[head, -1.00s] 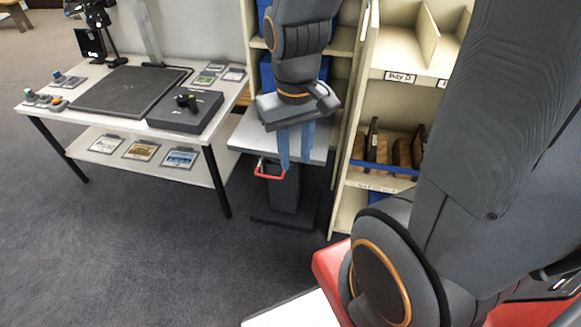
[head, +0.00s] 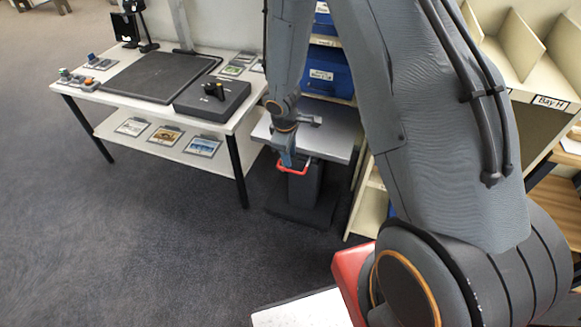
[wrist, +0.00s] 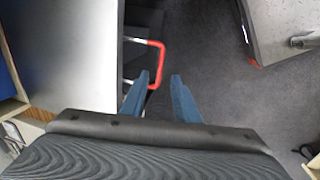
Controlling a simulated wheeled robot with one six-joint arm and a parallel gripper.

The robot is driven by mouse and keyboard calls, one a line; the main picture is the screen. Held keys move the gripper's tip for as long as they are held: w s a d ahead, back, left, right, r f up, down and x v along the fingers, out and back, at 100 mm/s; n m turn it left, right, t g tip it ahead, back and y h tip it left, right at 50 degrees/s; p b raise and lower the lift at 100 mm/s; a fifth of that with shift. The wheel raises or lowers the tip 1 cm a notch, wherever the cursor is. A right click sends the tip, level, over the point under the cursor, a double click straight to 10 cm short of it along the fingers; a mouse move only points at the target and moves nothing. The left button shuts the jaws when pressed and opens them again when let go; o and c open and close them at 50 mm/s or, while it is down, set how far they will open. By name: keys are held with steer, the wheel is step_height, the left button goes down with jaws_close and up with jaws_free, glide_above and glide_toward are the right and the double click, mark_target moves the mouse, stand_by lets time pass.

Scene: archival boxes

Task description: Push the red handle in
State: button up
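The red handle (head: 295,171) is a U-shaped bar on the front of a dark pedestal (head: 307,192), just below its light grey top (head: 335,149). My gripper (head: 287,162) is low at the pedestal's front edge, right at the handle, and partly covers it. In the wrist view the red handle (wrist: 159,62) sticks out from the pedestal's side. My gripper (wrist: 161,76) has its two blue fingers apart with nothing held between them. The left fingertip overlaps the handle's near corner. I cannot tell whether they touch.
A white table (head: 72,90) with a dark mat, a black box (head: 212,98) and a lower shelf stands to the left. A shelf unit with blue boxes (head: 327,72) is behind the pedestal. Cream bays (head: 520,55) stand at the right. The carpet (head: 130,235) in front is clear.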

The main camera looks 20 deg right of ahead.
step_height(320, 180, down, 8)
steer(key=w+b, duration=0.1)
steer(key=b, duration=0.1)
steer(key=shift+d+r, duration=0.2)
steer(key=shift+d, duration=0.25)
jaws_close()
steer(key=shift+w, duration=0.1)
stand_by(1.1)
